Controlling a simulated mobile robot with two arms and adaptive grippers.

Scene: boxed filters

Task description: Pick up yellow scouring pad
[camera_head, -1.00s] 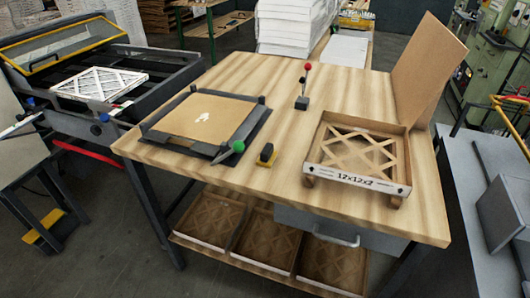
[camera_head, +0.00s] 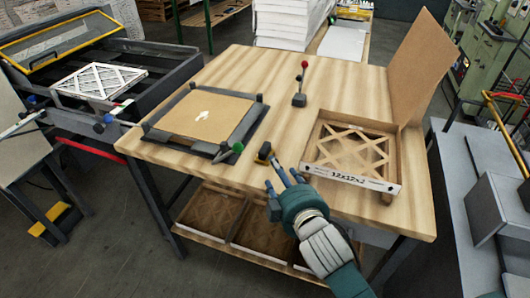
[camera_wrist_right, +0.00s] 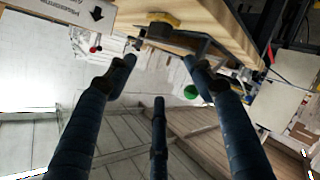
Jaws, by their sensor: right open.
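The scouring pad (camera_head: 263,152) is a small black block with yellow on it, lying near the front edge of the wooden table. It also shows in the right wrist view as a yellow-topped dark piece (camera_wrist_right: 163,19) at the table edge. My right gripper (camera_head: 280,172) reaches in from the lower right, its fingers just to the front right of the pad. In the wrist view the right gripper's fingers (camera_wrist_right: 160,62) are spread apart with nothing between them. The pad lies beyond the fingertips, apart from them as far as I can tell. My left gripper is not in view.
A dark frame fixture (camera_head: 152,134) with a green knob (camera_head: 238,148) is left of the pad. An open filter box (camera_head: 350,182) marked 12x12x2 stands to the right. A red-topped lever (camera_head: 300,98) stands behind. Boxed filters lie on the shelf below.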

